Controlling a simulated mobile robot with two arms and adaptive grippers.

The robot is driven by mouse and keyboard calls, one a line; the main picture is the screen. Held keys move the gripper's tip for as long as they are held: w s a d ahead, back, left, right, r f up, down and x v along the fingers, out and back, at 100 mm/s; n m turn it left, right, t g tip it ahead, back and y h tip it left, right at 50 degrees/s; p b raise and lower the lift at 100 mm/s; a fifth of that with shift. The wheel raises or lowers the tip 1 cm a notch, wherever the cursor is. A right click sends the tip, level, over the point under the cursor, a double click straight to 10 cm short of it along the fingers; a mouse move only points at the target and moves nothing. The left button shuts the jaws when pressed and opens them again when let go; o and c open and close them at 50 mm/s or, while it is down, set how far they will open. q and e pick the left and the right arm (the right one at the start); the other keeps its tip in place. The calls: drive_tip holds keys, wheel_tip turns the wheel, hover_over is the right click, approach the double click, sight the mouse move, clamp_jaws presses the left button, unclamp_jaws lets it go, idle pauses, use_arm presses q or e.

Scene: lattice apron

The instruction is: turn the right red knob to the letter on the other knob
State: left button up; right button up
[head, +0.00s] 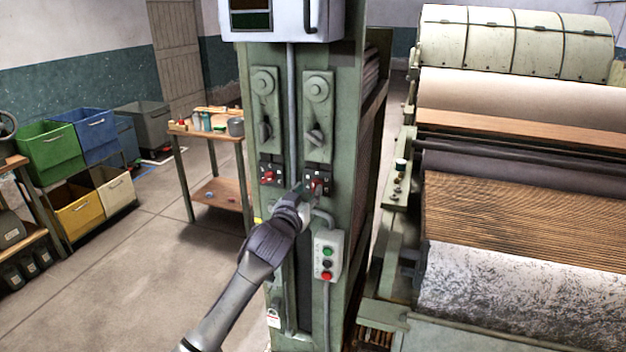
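Two red knobs sit side by side on dark plates on the green machine column (342,130). The left red knob (267,177) is clear of my arm; its letters are too small to read. The right red knob (317,186) shows just beyond my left gripper (302,191). The gripper's tip is at the lower left of the right knob's plate. I cannot tell whether it touches the knob or whether its fingers are open or shut. The right knob's letters are also too small to read. My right gripper is not in view.
Two grey levers (264,130) hang above the knobs, with a conduit between them. A button box (327,257) with green and red buttons is mounted below right. A large roller machine (520,200) stands at right. A wooden table (212,134) and coloured bins stand at left, with open floor between.

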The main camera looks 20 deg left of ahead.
sight(313, 182)
use_arm(q)
drive_tip(key=shift+w+p, duration=0.4)
drive_tip(key=shift+w, duration=1.75)
drive_tip(key=c, duration=0.5)
drive_tip(key=shift+s+r, duration=0.1)
drive_tip(key=shift+s, duration=0.05)
clamp_jaws()
